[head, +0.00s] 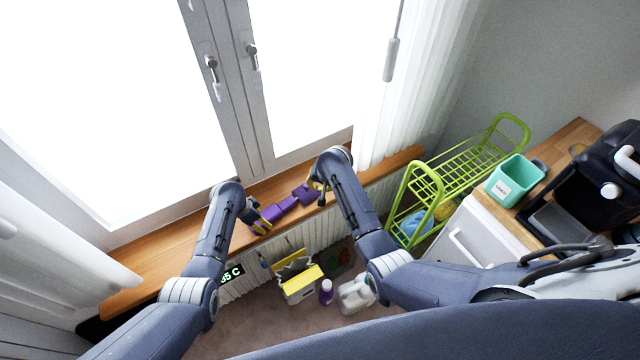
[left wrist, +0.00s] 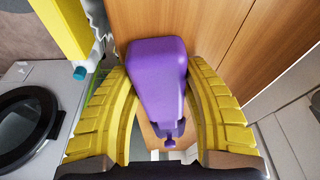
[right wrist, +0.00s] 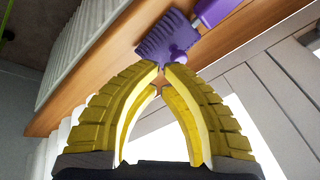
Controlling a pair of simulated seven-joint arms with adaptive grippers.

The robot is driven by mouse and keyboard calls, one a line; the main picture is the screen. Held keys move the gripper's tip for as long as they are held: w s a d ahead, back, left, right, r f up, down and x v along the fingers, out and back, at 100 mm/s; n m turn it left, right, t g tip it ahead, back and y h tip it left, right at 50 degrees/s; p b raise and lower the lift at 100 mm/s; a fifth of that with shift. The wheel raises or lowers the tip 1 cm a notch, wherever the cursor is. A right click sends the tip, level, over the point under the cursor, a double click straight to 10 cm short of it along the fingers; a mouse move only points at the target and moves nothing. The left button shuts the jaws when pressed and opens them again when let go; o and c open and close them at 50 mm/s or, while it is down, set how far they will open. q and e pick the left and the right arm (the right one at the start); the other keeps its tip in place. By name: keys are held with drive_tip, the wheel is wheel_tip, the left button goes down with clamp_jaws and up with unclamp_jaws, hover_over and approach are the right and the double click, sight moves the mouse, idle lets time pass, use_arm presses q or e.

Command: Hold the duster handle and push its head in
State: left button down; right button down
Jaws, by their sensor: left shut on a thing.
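The purple duster lies over the wooden sill in the head view. My left gripper (head: 256,220) is shut on its thick purple handle (head: 283,206); the left wrist view shows the handle (left wrist: 158,82) between the yellow fingers. The duster head (head: 303,193) is at the right end of the handle. In the right wrist view the head (right wrist: 168,38) is a ribbed purple block with a small knob facing my right gripper (right wrist: 163,70). That gripper's fingertips are drawn together just short of the knob; I cannot tell whether they touch it.
The wooden sill (head: 160,250) runs under the window. Below are a yellow-and-white box (head: 298,285), a purple bottle (head: 326,291) and a white jug (head: 356,294) on the floor. A green rack (head: 460,170) and a counter with a teal bin (head: 514,177) stand at the right.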

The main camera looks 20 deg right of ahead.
use_arm(q)
drive_tip(key=shift+s+f, duration=0.15)
drive_tip(key=shift+s, duration=0.05)
drive_tip(key=c, duration=0.9)
unclamp_jaws()
drive_tip(key=o, duration=0.8)
drive_tip(key=shift+w, duration=0.15)
drive_tip(key=shift+r, duration=0.2)
drive_tip(key=shift+v, duration=3.65)
drive_tip(key=v, duration=1.2)
